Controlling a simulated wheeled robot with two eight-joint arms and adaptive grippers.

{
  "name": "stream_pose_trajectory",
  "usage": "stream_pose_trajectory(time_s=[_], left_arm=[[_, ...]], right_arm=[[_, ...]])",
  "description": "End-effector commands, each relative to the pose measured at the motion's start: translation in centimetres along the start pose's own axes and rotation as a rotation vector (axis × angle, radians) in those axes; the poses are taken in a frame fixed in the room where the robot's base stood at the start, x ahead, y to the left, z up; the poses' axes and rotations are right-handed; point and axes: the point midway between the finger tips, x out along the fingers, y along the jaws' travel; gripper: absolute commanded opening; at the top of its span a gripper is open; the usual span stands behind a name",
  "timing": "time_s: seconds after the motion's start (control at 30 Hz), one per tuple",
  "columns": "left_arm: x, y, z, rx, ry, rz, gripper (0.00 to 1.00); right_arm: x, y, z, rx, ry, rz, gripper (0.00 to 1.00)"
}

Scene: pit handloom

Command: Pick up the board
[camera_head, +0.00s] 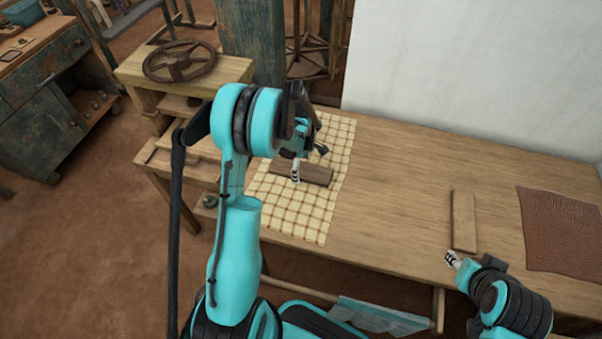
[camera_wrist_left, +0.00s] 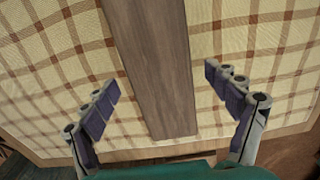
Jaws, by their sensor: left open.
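A flat brown wooden board (camera_head: 314,174) lies on the checkered cloth (camera_head: 305,218) on the table. In the left wrist view the board (camera_wrist_left: 158,65) runs lengthwise between the fingers. My left gripper (camera_head: 308,162) is open above it, with one finger to each side of the board in its wrist view (camera_wrist_left: 162,82), apart from it. A second, lighter brown board (camera_head: 464,222) lies on the bare table at the right. My right gripper (camera_head: 453,259) is just in front of this second board's near end; its opening is not clear.
A brown textured mat (camera_head: 562,232) lies at the table's right. A handwheel (camera_head: 180,61) sits on a wooden stand at the left. A white wall (camera_head: 470,70) borders the table's back. The table's middle (camera_head: 395,190) is clear.

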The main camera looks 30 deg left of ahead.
Motion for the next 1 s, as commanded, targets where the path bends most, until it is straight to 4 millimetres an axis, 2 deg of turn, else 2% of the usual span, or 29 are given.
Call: stream_pose_trajectory(time_s=[0.17, 0.2, 0.4, 0.43, 0.77, 0.87, 1.0], left_arm=[[0.0, 0.0, 0.0, 0.000, 0.000, 0.000, 0.88], [0.0, 0.0, 0.0, 0.000, 0.000, 0.000, 0.85], [0.0, 0.0, 0.0, 0.000, 0.000, 0.000, 0.33], [0.0, 0.0, 0.0, 0.000, 0.000, 0.000, 0.28], [-0.2, 0.0, 0.0, 0.000, 0.000, 0.000, 0.28], [-0.9, 0.0, 0.0, 0.000, 0.000, 0.000, 0.28], [-2.8, 0.0, 0.0, 0.000, 0.000, 0.000, 0.28]], right_arm=[[0.0, 0.0, 0.0, 0.000, 0.000, 0.000, 0.40], [0.0, 0.0, 0.0, 0.000, 0.000, 0.000, 0.40], [0.0, 0.0, 0.0, 0.000, 0.000, 0.000, 0.40], [0.0, 0.0, 0.0, 0.000, 0.000, 0.000, 0.40], [-0.1, 0.0, -0.1, 0.000, 0.000, 0.000, 0.40], [-0.4, 0.0, -0.3, 0.000, 0.000, 0.000, 0.40], [-1.0, 0.0, -0.7, 0.000, 0.000, 0.000, 0.40]])
